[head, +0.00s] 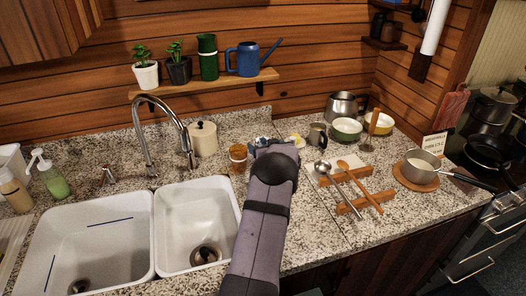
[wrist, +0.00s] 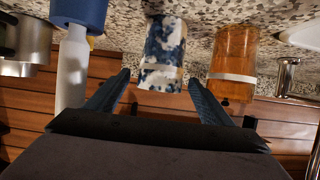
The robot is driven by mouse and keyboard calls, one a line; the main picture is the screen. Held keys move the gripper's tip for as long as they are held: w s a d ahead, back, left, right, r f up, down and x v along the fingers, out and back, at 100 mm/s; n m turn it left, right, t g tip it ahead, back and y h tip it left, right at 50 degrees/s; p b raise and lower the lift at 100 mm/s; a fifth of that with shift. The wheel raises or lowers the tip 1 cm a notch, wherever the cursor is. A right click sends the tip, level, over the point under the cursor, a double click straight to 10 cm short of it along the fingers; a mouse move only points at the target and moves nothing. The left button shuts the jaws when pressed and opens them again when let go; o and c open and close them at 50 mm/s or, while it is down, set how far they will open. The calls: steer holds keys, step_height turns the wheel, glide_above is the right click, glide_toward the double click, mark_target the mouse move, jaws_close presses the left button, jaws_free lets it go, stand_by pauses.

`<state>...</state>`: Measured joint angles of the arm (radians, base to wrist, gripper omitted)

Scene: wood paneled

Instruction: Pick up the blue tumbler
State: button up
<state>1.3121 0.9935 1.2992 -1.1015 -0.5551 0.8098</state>
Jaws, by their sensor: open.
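A blue-and-white mottled tumbler (wrist: 165,45) with a tan band stands on the counter, upside down in the wrist view. In the head view only a small part of it (head: 262,142) shows behind my gripper. My gripper (wrist: 158,80) is open, its two dark fingers spread on either side of the tumbler in the wrist picture. I cannot tell how far the fingertips reach along it. Nothing is held. An orange tumbler (wrist: 232,65) with a pale band stands beside it, and it also shows left of my gripper in the head view (head: 238,155).
A white bottle-like thing with a blue part (wrist: 73,65) stands close on the other side in the wrist view. The sink (head: 198,220) is to the left. Wooden racks with utensils (head: 355,190) lie right. A shelf (head: 205,85) with plants hangs behind.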

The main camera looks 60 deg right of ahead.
steer(key=shift+c, duration=0.6)
steer(key=c, duration=1.2)
steer(key=shift+r, duration=0.15)
step_height(320, 180, up, 10)
steer(key=shift+f, duration=0.1)
